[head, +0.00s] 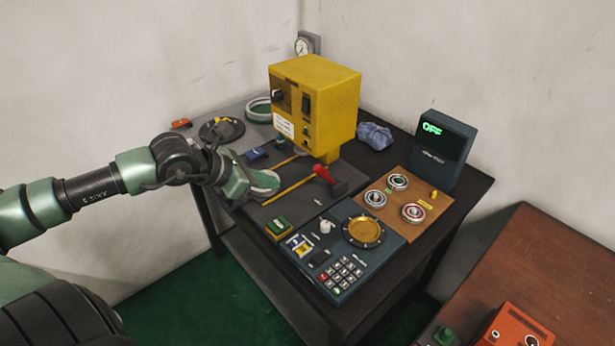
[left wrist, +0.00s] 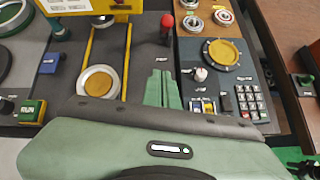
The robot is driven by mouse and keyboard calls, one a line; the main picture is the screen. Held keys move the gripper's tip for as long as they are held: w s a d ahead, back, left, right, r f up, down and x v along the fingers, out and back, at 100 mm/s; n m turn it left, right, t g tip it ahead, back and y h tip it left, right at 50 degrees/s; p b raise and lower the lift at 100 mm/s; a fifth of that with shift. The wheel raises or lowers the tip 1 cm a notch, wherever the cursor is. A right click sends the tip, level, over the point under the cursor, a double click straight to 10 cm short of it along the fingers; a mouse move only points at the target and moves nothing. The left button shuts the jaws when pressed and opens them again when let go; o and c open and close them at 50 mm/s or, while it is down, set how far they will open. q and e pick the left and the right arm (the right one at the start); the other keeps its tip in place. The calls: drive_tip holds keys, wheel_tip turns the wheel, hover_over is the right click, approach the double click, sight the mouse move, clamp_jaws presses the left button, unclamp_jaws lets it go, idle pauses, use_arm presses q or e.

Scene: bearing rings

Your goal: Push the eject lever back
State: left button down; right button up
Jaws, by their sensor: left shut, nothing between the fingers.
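The eject lever (head: 321,170) has a red knob and stands on a dark base right of the yellow-edged track, in front of the yellow press. In the left wrist view the red knob (left wrist: 167,20) shows above and beyond my fingertips. My left gripper (head: 245,182) is shut and empty. In the left wrist view its green fingertips (left wrist: 162,88) lie together, pointing toward the lever with a gap between. A pale ring (left wrist: 98,82) lies left of the fingertips, across the track's near end. My right gripper is not in view.
The yellow press (head: 315,100) stands behind the track. A control panel (head: 385,262) with keypad and gold dial lies to the right. A brown board (head: 432,222) holds several bearing rings. A dark display (head: 445,145) reads OFF. A blue cloth (head: 375,135) lies behind.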

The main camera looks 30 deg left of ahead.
use_arm(q)
drive_tip(key=p, duration=0.3)
approach(328, 179)
drive_tip(key=shift+w+a+f, duration=0.1)
drive_tip(key=shift+w+f, duration=0.25)
drive_tip(key=shift+f, duration=0.35)
drive_tip(key=shift+w+f, duration=0.35)
drive_tip(key=shift+f, duration=0.35)
